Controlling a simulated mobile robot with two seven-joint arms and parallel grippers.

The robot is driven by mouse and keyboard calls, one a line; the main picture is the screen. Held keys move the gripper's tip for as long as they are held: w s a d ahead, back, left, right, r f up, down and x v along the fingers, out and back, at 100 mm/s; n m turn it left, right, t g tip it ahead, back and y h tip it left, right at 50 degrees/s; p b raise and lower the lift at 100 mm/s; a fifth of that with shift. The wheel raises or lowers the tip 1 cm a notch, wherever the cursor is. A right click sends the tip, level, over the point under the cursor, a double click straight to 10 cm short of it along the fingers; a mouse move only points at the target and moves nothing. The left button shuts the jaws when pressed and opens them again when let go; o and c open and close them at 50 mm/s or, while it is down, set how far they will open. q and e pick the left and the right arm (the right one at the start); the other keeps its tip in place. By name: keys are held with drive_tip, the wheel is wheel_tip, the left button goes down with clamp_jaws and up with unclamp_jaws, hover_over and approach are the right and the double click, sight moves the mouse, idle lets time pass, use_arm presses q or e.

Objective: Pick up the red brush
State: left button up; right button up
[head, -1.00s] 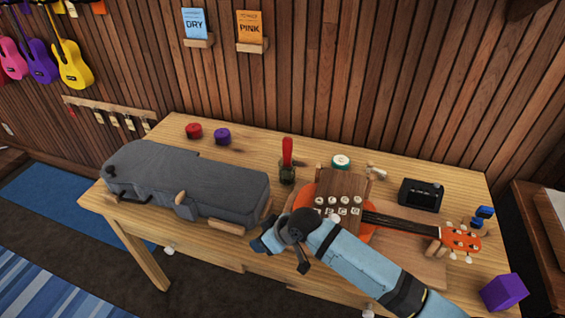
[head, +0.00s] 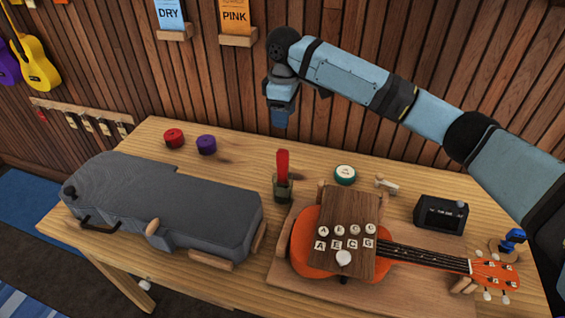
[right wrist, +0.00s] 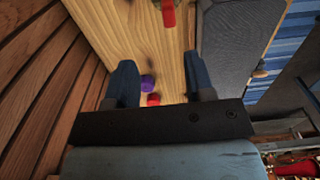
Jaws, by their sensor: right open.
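The red brush (head: 283,165) stands upright in a small dark holder (head: 283,190) near the middle of the table. Its red part also shows at the top edge of the right wrist view (right wrist: 168,13). My right gripper (head: 281,122) is above and behind the brush in the head view, pointing down, apart from it. In the right wrist view its two fingers (right wrist: 160,80) are spread with nothing held between them. My left gripper is not in view.
A grey ukulele case (head: 165,210) lies left of the brush. An orange ukulele (head: 308,262) with a lettered wooden board (head: 350,208) lies to the right. A red tin (head: 174,138), a purple tin (head: 206,145) and a teal-rimmed round tin (head: 345,174) stand toward the wall.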

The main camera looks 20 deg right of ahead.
sight(281, 150)
drive_tip(key=f, duration=0.3)
drive_tip(key=shift+s+a+f, duration=0.15)
drive_tip(key=shift+s+f, duration=0.2)
drive_tip(key=shift+f, duration=0.05)
wheel_tip(281, 150, down, 4)
drive_tip(key=shift+r, duration=0.1)
drive_tip(key=shift+s+a+f, duration=0.1)
drive_tip(key=shift+a+f, duration=0.1)
drive_tip(key=shift+f, duration=1.25)
drive_tip(key=shift+s+a+f, duration=0.1)
drive_tip(key=shift+a+f, duration=0.05)
drive_tip(key=shift+f, duration=1.3)
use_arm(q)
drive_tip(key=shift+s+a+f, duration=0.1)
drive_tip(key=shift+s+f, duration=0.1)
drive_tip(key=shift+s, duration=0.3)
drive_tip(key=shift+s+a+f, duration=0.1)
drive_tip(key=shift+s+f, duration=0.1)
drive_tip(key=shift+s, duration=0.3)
use_arm(e)
clamp_jaws()
